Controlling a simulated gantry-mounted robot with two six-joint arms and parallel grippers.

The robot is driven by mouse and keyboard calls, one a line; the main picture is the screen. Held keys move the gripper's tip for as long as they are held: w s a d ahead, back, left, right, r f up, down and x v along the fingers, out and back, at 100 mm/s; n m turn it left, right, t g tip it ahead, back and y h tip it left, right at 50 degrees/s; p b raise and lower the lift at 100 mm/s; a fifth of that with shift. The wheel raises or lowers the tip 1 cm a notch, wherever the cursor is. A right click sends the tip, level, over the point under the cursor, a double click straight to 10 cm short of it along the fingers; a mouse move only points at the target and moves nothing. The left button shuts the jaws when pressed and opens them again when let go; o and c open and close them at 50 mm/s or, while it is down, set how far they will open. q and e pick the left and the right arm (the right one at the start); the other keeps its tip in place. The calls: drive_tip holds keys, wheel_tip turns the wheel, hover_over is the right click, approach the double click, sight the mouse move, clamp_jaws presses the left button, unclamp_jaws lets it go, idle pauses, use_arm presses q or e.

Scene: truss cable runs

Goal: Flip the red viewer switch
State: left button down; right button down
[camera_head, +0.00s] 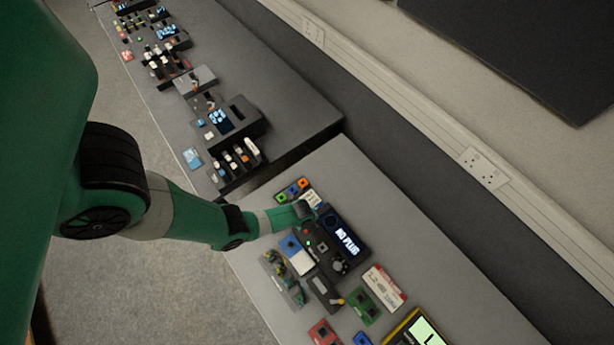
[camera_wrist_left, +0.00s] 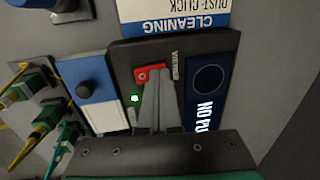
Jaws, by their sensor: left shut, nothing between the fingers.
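The red viewer switch (camera_wrist_left: 143,75) shows in the left wrist view, set in the upper part of a dark panel (camera_wrist_left: 205,45) beside an upside-down white label. My left gripper (camera_wrist_left: 158,82) is shut and empty. Its fingertips overlap the right part of the red switch in this view; I cannot tell if they touch it. In the head view my left gripper (camera_head: 306,209) reaches in over the viewer unit (camera_head: 322,248), whose screen (camera_head: 347,240) reads "NO PLUG". The gripper and wrist hide part of the unit there. A small green light (camera_wrist_left: 134,98) is lit below the switch.
A blue and white box (camera_wrist_left: 98,90) and a rack with green and yellow connectors (camera_wrist_left: 35,105) stand left of the unit. A cleaning card (camera_wrist_left: 180,12) lies beyond it. A second bench (camera_head: 290,95) with many modules stands farther back. Bare bench lies right of the unit.

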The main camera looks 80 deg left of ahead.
wheel_tip(320, 180, up, 7)
drive_tip(key=p, duration=0.6)
drive_tip(key=shift+f, duration=0.15)
